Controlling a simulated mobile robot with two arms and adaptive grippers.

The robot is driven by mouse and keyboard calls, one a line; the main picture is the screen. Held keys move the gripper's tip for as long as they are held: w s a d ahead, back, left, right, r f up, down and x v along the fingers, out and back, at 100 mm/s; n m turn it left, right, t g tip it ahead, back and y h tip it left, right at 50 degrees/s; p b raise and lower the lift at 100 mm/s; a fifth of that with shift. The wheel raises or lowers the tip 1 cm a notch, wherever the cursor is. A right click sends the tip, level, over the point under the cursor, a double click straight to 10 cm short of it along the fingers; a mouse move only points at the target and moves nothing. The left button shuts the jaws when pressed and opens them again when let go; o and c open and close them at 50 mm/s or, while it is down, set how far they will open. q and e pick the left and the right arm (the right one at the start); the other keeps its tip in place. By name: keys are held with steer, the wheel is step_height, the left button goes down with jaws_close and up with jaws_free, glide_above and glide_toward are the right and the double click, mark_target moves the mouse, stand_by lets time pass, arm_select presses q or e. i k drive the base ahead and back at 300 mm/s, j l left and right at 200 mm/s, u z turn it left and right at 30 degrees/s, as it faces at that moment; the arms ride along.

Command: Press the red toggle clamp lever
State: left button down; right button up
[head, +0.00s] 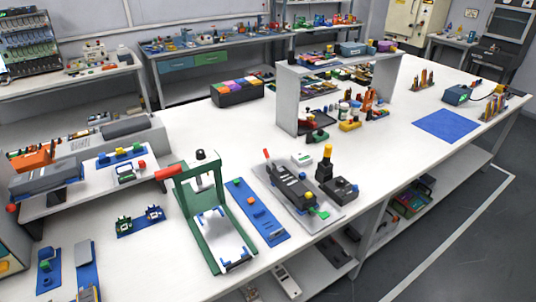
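I cannot tell for sure which of the two is the toggle clamp lever. The small lever leans slightly to the left. Neither of my grippers is in view, and nothing touches either red part.
A blue strip mat (262,216) lies between the press and the fixture. A black and yellow device (338,187) stands right of the fixture. A grey shelf unit (300,105) stands behind. White table (400,150) is free to the right, before a blue mat (447,125).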

mark_target(266, 151)
steer(key=i+l+u, duration=0.1)
steer(key=l, duration=0.35)
steer(key=i+l+u, duration=0.1)
steer(key=i+l, duration=0.15)
steer(key=l, duration=0.15)
steer(key=i+l+u, duration=0.1)
steer(key=l, duration=0.35)
steer(key=i+l+u, duration=0.15)
steer(key=l, duration=0.35)
steer(key=i+l+u, duration=0.1)
steer(key=l, duration=0.35)
steer(key=i+l+u, duration=0.1)
steer(key=l, duration=0.4)
steer(key=i+l+u, duration=0.1)
steer(key=l, duration=0.4)
steer(key=i, duration=0.05)
